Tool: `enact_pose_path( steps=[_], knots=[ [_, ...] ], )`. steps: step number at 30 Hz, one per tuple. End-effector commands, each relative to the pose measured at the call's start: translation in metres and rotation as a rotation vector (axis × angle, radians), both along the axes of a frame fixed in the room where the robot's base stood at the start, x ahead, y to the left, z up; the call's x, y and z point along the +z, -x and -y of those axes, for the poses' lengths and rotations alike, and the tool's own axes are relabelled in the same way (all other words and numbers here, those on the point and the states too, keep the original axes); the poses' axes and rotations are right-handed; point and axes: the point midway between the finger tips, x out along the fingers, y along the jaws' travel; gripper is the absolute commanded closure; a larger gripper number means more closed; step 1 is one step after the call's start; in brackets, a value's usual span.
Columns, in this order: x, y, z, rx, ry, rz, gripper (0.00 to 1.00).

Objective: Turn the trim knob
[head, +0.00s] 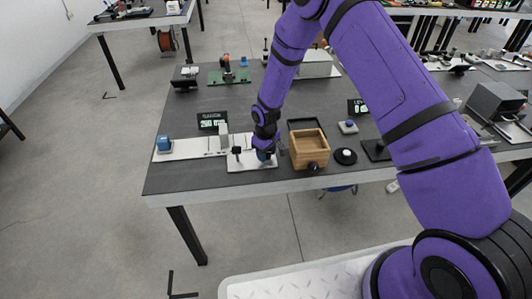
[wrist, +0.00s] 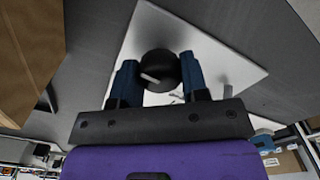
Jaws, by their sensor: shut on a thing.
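The trim knob (wrist: 160,70) is a round black knob with a pale pointer line, on a white plate (wrist: 150,25). In the wrist view my gripper (wrist: 157,78) has its two blue fingers on either side of the knob, shut on it. In the head view my gripper (head: 264,154) reaches down to the white plate (head: 246,165) near the table's front edge.
A wooden box (head: 309,150) stands just right of my gripper.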

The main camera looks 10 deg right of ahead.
Motion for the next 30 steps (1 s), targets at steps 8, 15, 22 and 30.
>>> enact_pose_path(
  steps=[8,15,22,30],
  knots=[
    [0.0003,-0.0003,0.0004,0.099,0.000,0.000,0.83],
    [0.0003,-0.0003,0.0005,0.124,0.001,0.001,0.83],
    [0.0003,-0.0003,0.0005,0.125,0.001,0.001,0.83],
    [0.0002,-0.0002,0.0003,0.124,0.000,0.000,0.33]
  ],
)
